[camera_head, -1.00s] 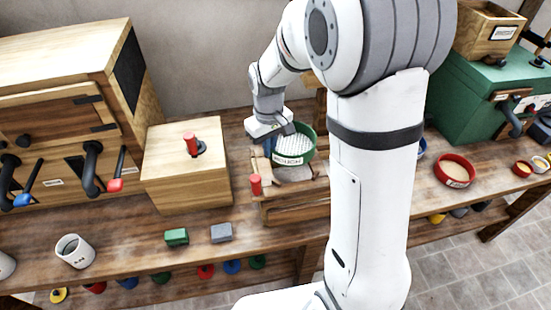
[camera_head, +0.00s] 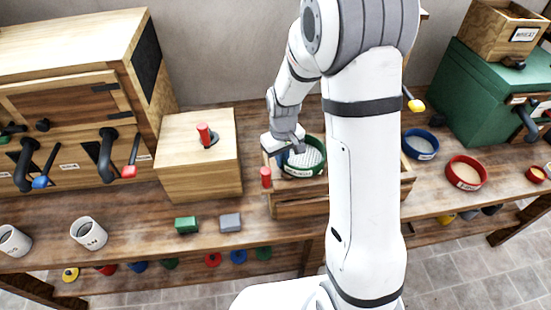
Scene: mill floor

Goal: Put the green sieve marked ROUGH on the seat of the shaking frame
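The green sieve (camera_head: 316,167), with a pale mesh and a white label too blurred to read, sits level, low within the wooden shaking frame (camera_head: 303,207). The frame's seat is mostly hidden under the sieve. Whether the sieve rests fully on it is hard to tell. My gripper (camera_head: 287,158) points down at the sieve's left rim. Its fingertips are small and partly hidden, so I cannot tell whether they still grip the rim. My arm hides part of the frame's right side.
A blue sieve (camera_head: 420,153) and a red sieve (camera_head: 467,184) stand to the right. A wooden box with a red handle (camera_head: 180,178) stands close left of the frame. Green (camera_head: 187,225) and grey (camera_head: 230,222) blocks and white mugs (camera_head: 89,233) lie along the front.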

